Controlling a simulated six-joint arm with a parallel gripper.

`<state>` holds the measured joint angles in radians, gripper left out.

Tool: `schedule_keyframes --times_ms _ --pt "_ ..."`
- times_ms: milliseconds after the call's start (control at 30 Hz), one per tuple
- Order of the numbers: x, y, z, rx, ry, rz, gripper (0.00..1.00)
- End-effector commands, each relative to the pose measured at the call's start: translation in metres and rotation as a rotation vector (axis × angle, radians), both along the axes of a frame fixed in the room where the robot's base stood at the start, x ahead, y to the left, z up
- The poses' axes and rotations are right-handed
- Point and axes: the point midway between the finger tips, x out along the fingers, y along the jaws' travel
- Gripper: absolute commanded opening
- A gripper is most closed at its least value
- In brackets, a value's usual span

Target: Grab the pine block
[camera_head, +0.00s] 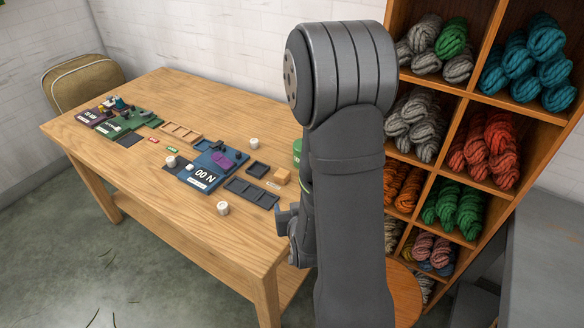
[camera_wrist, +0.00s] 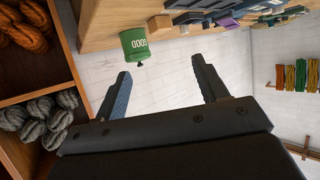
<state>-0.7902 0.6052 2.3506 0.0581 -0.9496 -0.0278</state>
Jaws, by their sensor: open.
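The pine block (camera_head: 281,176) is a small pale wooden cube near the right edge of the table in the head view. A small wooden block that looks like it shows at the top of the wrist view (camera_wrist: 160,23). My gripper (camera_wrist: 161,66) is open and empty in the wrist view, its two dark fingers apart. The block lies beyond the fingertips there, not between them. In the head view only part of my gripper (camera_head: 288,219) shows beside my arm, at the table's right edge; the rest is hidden.
A green canister (camera_wrist: 134,43) stands close to the block; my arm partly hides it in the head view (camera_head: 297,151). Yarn shelves (camera_head: 465,95) rise at right. The table's front is clear.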

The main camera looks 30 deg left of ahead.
Motion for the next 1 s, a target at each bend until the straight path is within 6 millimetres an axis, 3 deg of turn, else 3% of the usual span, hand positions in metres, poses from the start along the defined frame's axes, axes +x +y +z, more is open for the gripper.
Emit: schedule_keyframes --times_ms 300,500,767,1000 --pt "0.064 0.066 -0.030 -0.270 0.077 0.109 0.66" --pt "0.101 0.104 -0.034 -0.465 0.140 0.217 0.66" --pt "0.139 0.139 -0.015 -0.701 0.229 0.384 0.66" --pt "0.161 0.155 0.026 -0.895 0.323 0.559 0.66"
